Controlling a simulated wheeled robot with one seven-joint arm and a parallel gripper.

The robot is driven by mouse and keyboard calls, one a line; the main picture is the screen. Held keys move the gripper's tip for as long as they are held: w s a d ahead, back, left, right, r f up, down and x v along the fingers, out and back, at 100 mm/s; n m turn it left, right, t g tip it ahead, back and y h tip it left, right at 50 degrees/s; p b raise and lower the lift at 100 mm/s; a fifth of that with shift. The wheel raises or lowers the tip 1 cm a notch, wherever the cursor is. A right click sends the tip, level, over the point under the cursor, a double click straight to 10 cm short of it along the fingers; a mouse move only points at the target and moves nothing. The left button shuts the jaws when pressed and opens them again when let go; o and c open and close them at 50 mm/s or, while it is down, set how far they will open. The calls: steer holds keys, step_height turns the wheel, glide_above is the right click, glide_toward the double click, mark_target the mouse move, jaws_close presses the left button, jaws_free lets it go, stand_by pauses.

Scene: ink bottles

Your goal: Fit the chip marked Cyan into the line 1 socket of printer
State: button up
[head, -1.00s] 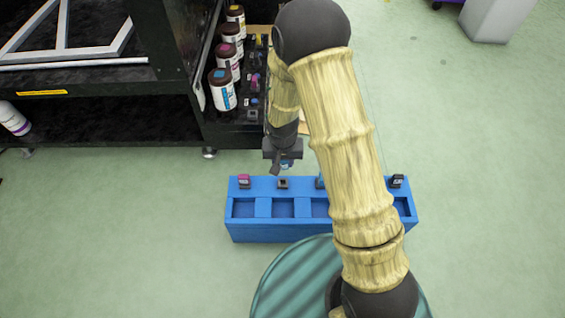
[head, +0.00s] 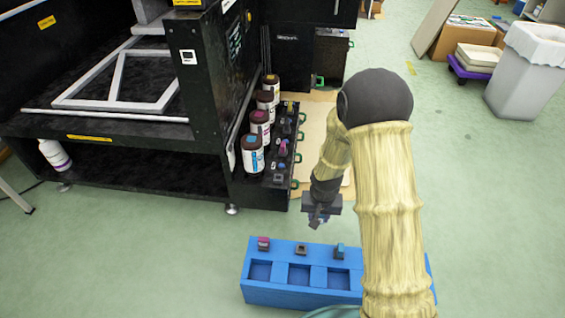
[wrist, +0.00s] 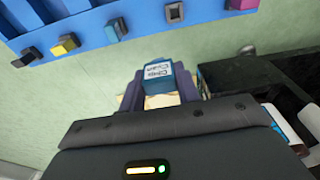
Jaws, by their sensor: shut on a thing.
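The cyan chip (wrist: 158,76), a small blue block with a white label reading "Chip Cyan", is between the fingers of my gripper (wrist: 160,95) in the wrist view. In the head view my gripper (head: 318,218) is shut and hangs just behind the blue rack (head: 255,292), apart from it; the chip there is small and mostly hidden. The printer (head: 205,70) is the large black machine on the left. Its side ledge carries a row of small sockets, some with coloured chips; a grey square socket (head: 278,178) is at the near end. I cannot read the line numbers.
On the rack's back edge are a magenta chip (head: 263,243), a grey holder (head: 301,249) and another cyan-coloured chip (head: 339,251); the wrist view also shows yellow (wrist: 67,43) and black (wrist: 25,57) ones. Several brown bottles (head: 253,155) line the ledge. Green floor lies between rack and printer.

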steer(key=w+d+r+p, duration=0.2)
steer(key=d+r+p, duration=0.5)
steer(key=d+r, duration=0.2)
steer(key=shift+w+d+r, duration=0.2)
steer(key=shift+w+r, duration=0.05)
steer(key=shift+r, duration=0.65)
